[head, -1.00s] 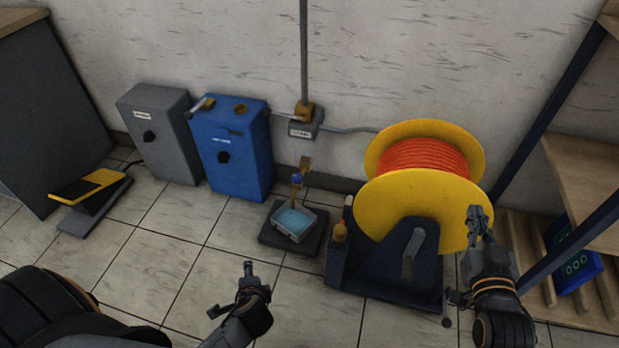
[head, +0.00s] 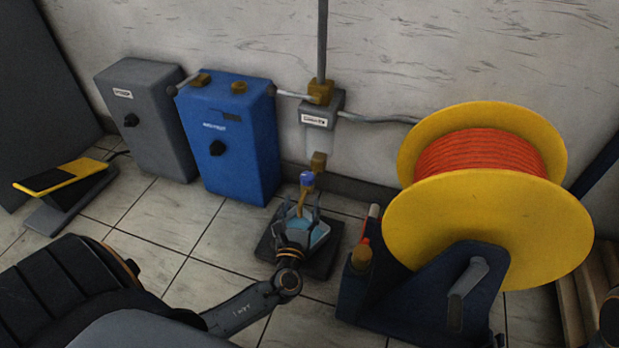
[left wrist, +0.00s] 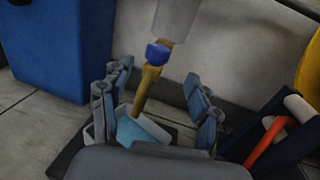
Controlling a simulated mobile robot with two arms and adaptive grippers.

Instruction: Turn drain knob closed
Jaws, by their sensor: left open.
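The drain knob (head: 307,179) is a small blue piece on a brass drain pipe (head: 303,200) below the grey wall box. It also shows in the left wrist view (left wrist: 158,53), at the top of the brass pipe. My left gripper (head: 300,212) is open and empty over the tray, just below the knob in the head view. In the left wrist view its fingers (left wrist: 156,88) stand apart on both sides of the brass pipe, with the knob between and beyond the tips. I cannot tell whether a finger touches the pipe.
A tray (head: 322,236) of blue water on a dark base lies under the drain. A blue box (head: 240,150) and grey box (head: 150,145) stand left. A yellow reel (head: 480,230) with orange hose on a dark stand is close on the right. A pedal (head: 65,190) lies far left.

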